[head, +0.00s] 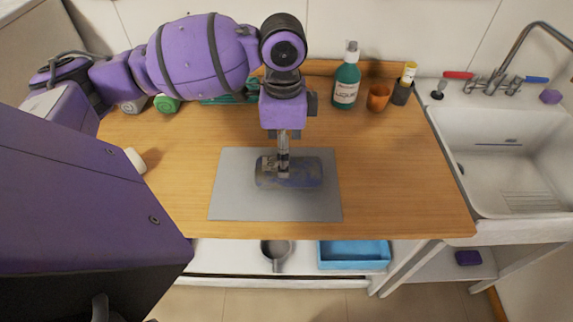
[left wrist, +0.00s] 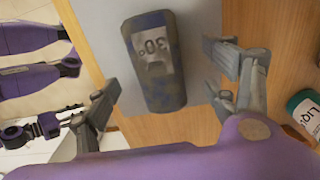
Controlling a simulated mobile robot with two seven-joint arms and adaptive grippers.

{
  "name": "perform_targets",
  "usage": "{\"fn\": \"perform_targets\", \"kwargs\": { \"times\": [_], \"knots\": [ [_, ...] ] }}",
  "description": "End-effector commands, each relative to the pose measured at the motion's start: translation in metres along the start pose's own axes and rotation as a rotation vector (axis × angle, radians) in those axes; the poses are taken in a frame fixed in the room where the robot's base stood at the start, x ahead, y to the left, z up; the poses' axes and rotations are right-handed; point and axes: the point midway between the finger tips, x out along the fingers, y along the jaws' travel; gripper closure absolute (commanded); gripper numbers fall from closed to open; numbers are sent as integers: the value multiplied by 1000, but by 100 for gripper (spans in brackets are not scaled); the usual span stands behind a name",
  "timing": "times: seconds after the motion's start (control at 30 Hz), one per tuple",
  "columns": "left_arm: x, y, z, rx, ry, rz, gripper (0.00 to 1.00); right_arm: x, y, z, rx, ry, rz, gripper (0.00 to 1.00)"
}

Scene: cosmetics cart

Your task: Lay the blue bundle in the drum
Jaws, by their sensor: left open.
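The blue bundle (head: 305,176) is a dark, worn blue-grey roll with a pale printed label. It lies on its side on the grey mat (head: 235,205) on the wooden worktop. My left gripper (head: 283,165) points straight down over it, open. In the left wrist view the bundle (left wrist: 160,85) lies between the spread fingers of my left gripper (left wrist: 175,90), with gaps on both sides. I cannot tell how far the fingertips reach down beside it. I cannot make out a drum in either view.
A sink (head: 505,160) is at the right. Below the worktop are a grey pot (head: 275,250) and a blue tray (head: 353,255). The worktop right of the mat is clear.

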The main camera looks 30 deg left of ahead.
Motion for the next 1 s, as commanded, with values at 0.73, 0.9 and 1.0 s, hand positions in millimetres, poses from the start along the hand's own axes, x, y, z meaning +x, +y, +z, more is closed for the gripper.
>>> {"fn": "perform_targets", "kwargs": {
  "times": [0.73,0.9,1.0],
  "knots": [
    [72,3,-3,2,-2,1,22,2,4,9,-6,-10,6,60],
    [71,3,-3,2,-2,1,38,2,4,8,-5,-9,6,60],
    [71,3,-3,2,-2,1,51,2,3,8,-2,-8,6,60]
  ]
}}
